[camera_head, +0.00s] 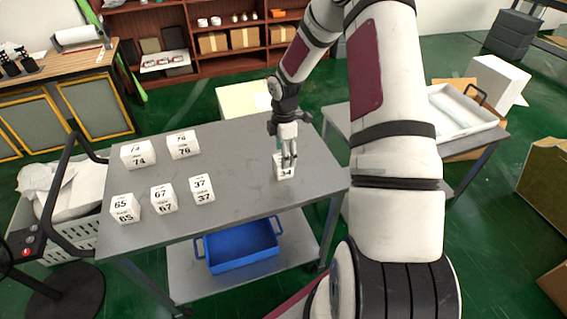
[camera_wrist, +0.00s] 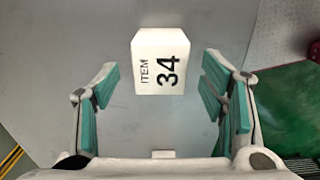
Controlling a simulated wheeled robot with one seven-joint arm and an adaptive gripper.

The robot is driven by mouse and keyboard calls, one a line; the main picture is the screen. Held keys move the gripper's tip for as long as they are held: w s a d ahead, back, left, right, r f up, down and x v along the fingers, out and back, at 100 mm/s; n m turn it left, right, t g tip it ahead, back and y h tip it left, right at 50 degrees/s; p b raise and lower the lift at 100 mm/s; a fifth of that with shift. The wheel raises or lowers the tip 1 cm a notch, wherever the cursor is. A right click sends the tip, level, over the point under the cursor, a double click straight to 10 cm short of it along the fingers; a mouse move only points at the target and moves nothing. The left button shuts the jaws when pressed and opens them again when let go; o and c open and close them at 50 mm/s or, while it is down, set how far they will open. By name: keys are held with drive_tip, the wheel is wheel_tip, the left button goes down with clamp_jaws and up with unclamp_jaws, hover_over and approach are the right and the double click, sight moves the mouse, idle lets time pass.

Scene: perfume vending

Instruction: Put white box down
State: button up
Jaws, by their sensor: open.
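The white box marked 34 (camera_head: 284,172) stands on the right part of the grey cart top (camera_head: 240,190). In the wrist view, the white box (camera_wrist: 161,62) shows its "ITEM 34" face, ahead of and between the finger pads. My gripper (camera_head: 287,155) is just above the box in the head view. The wrist view shows my gripper (camera_wrist: 160,90) open, with its teal pads wide apart and a gap on each side of the box. The box's underside is hidden.
Several other numbered white boxes, such as 65 (camera_head: 125,208) and 37 (camera_head: 202,188), stand on the left part of the cart top. A blue bin (camera_head: 240,250) sits on the lower shelf. A second table with a white tray (camera_head: 462,112) is at right. The cart top's middle is clear.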

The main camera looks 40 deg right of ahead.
wheel_tip(320, 180, up, 6)
drive_tip(key=shift+f, duration=0.15)
drive_tip(key=s+a+r+m+t+h, duration=0.1)
drive_tip(key=s+a+r+m, duration=0.15)
drive_tip(key=r, duration=0.45)
drive_tip(key=s+a+r+m, duration=0.2)
drive_tip(key=s+a+r, duration=0.15)
drive_tip(key=r, duration=0.35)
drive_tip(key=s+a+r+m+t+h, duration=0.1)
drive_tip(key=s+a+r+m, duration=0.1)
drive_tip(key=a+r, duration=0.35)
drive_tip(key=s+a+r+m+t+y, duration=0.1)
drive_tip(key=s+a+r+m, duration=0.3)
drive_tip(key=s, duration=0.4)
drive_tip(key=s+a+r+m+t+y, duration=0.1)
drive_tip(key=s+a+r+m, duration=0.3)
drive_tip(key=s, duration=0.5)
drive_tip(key=shift+s+a+r+t, duration=0.15)
drive_tip(key=shift+a+r+t, duration=0.05)
drive_tip(key=shift+r+t, duration=0.6)
